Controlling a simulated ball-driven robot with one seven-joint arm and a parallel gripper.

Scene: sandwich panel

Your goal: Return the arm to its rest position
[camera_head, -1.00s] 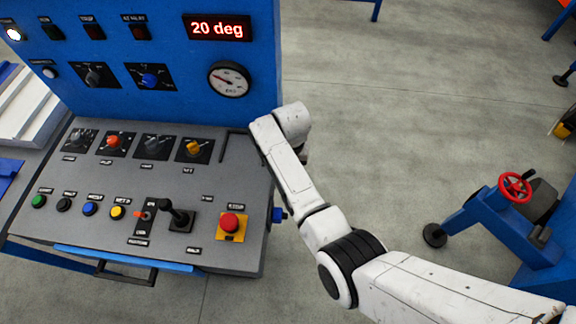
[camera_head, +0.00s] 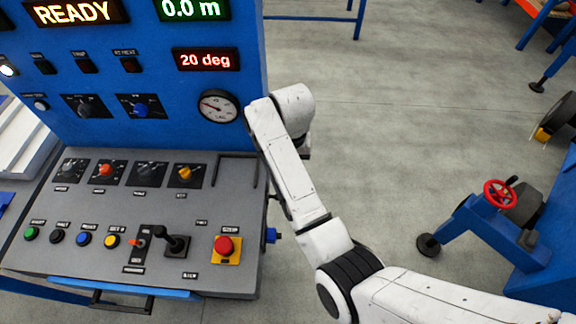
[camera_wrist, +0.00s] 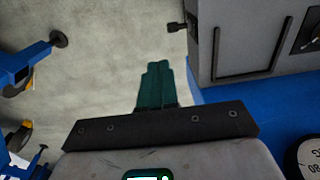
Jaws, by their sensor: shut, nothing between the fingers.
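My arm (camera_head: 288,180) is white and reaches up from the lower right of the head view, bent, with its far end beside the right edge of the blue control panel (camera_head: 150,60). My gripper is hidden from the head view behind the arm's end. In the wrist view my gripper (camera_wrist: 157,68) shows as dark green fingers, closed together with nothing between them. It points over bare floor, with the console's side to its right and apart from it.
The grey console desk (camera_head: 125,250) carries several knobs, buttons, a black joystick (camera_head: 176,241) and a red stop button (camera_head: 225,245). A blue stand with a red handwheel (camera_head: 500,193) is at right. The grey floor (camera_head: 400,130) between is clear.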

